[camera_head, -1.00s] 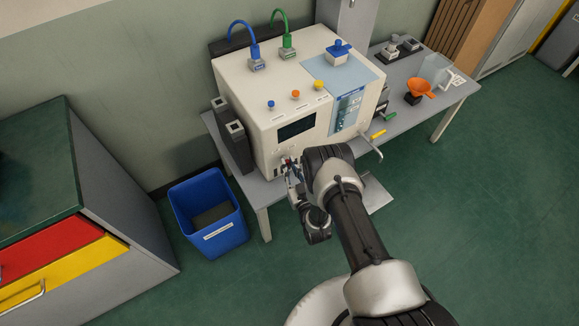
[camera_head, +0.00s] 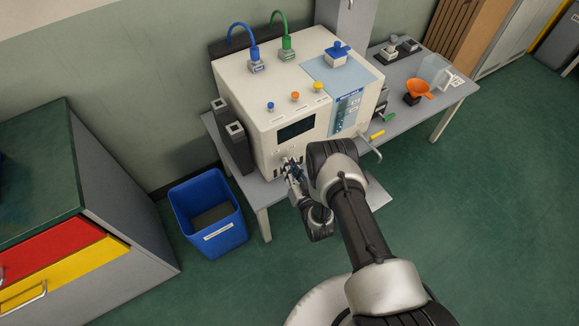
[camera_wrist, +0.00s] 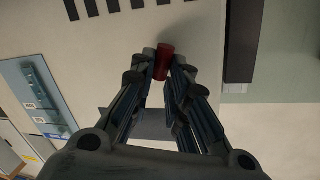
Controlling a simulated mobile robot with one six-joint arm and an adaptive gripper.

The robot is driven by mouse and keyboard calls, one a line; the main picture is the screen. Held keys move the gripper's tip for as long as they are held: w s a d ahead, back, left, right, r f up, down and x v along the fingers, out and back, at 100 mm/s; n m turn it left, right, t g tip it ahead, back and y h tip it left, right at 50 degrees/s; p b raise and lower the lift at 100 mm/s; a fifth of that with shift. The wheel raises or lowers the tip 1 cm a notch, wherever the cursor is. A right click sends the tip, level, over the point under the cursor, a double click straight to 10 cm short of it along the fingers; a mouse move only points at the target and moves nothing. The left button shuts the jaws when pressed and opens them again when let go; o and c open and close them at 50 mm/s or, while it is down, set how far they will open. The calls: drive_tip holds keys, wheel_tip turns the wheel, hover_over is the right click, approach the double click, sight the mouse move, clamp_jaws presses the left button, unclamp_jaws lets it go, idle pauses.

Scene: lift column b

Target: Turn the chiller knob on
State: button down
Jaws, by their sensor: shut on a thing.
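The chiller is a cream box (camera_head: 262,105) on the grey table, with a dark display (camera_head: 296,129) on its front. In the wrist view a dark red knob (camera_wrist: 164,62) stands out from the cream front panel. My gripper (camera_wrist: 163,70) is shut on this knob, with a fingertip on each side of it. In the head view my gripper (camera_head: 290,166) is at the lower front of the box, below the display. The knob is hidden there by the gripper and arm. I cannot read any on or off mark beside it.
A blue bin (camera_head: 208,212) stands on the floor left of the table. Levers with yellow (camera_head: 377,134) and green grips stick out right of my arm. An orange funnel (camera_head: 420,88) stands farther right on the table. The green floor at the right is clear.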

drive_tip(key=shift+w+d+f+m+g+y, duration=0.15)
drive_tip(key=shift+m+g, duration=0.1)
drive_tip(key=shift+m, duration=0.85)
drive_tip(key=shift+w+d+r+m+g+y, duration=0.1)
drive_tip(key=shift+m+g, duration=0.2)
drive_tip(key=shift+m, duration=0.8)
drive_tip(key=shift+w+d+f+m+g+y, duration=0.15)
drive_tip(key=shift+m+g, duration=0.1)
drive_tip(key=shift+m, duration=0.85)
drive_tip(key=shift+s, duration=0.1)
drive_tip(key=c, duration=1.6)
unclamp_jaws()
drive_tip(key=shift+o, duration=0.2)
drive_tip(key=v, duration=1.2)
